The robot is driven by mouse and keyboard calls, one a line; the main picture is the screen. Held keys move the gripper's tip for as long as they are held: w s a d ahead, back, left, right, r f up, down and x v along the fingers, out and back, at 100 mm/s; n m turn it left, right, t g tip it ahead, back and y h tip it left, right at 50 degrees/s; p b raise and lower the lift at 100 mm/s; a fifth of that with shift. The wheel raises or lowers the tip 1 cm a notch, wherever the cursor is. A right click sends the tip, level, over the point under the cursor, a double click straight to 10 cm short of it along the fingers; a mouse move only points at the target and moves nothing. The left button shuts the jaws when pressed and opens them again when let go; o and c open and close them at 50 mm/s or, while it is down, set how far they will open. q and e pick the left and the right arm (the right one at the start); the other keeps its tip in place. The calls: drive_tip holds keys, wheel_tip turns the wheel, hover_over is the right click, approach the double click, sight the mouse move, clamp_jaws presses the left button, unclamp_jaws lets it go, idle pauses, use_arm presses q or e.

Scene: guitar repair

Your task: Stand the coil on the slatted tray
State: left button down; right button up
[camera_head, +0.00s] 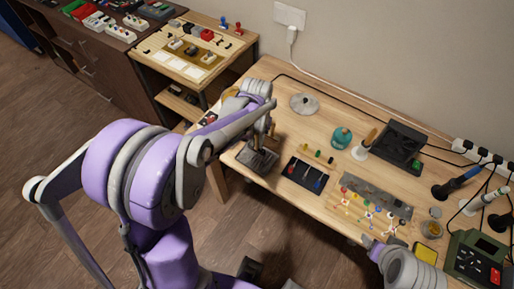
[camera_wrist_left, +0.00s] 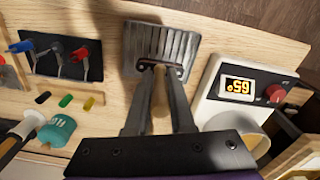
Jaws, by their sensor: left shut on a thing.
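The slatted tray (camera_head: 257,158) is a dark grey ribbed plate at the front left of the workbench. It also shows at the top of the left wrist view (camera_wrist_left: 178,42), with light slats. My left gripper (camera_wrist_left: 158,72) is shut on a tan, rod-like piece, which I take as the coil (camera_wrist_left: 161,100). The fingers hide part of it. Its tip is close to the tray's near edge; I cannot tell whether they touch. In the head view my left gripper (camera_head: 268,122) is over the bench just behind the tray. My right gripper (camera_head: 372,243) is at the bench's front right, its jaws unclear.
A teal bottle (camera_head: 341,138) and a grey disc (camera_head: 304,103) are farther back.

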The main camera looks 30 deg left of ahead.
sight(257, 148)
use_arm(q)
drive_tip(key=shift+f, duration=1.75)
drive_tip(key=shift+f, duration=0.1)
drive_tip(key=shift+f+b, duration=0.15)
drive_tip(key=shift+b, duration=0.15)
drive_tip(key=c, duration=0.8)
unclamp_jaws()
drive_tip(key=shift+r, duration=0.2)
